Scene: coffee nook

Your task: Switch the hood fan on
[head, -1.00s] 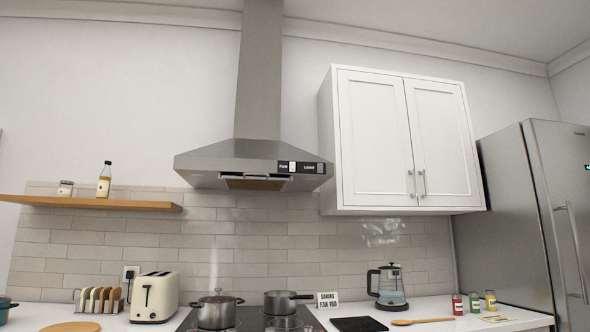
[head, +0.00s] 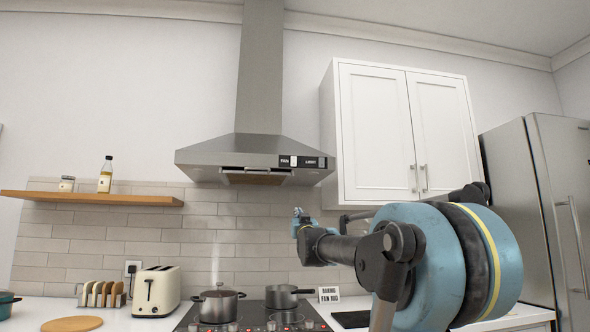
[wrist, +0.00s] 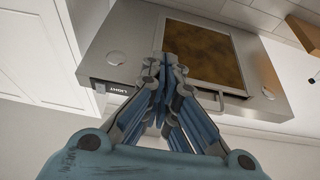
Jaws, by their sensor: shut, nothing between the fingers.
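The steel hood (head: 225,155) hangs over the hob. The dark control panel (head: 302,162) is on the right of its front edge, with FAN and LIGHT labels. A small pale switch (head: 293,161) sits beside the FAN label; its position is too small to tell. My gripper (head: 298,212) is below the panel, apart from it in the head view. In the wrist view my gripper (wrist: 163,62) is shut and empty, pointing up at the hood underside (wrist: 125,40). The LIGHT end of the panel (wrist: 118,89) shows left of the fingers; the FAN end is hidden there.
A white wall cabinet (head: 375,130) hangs right of the hood, close to my arm. Pots (head: 217,305) stand on the hob below. Left of the hood is a wooden shelf (head: 90,199).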

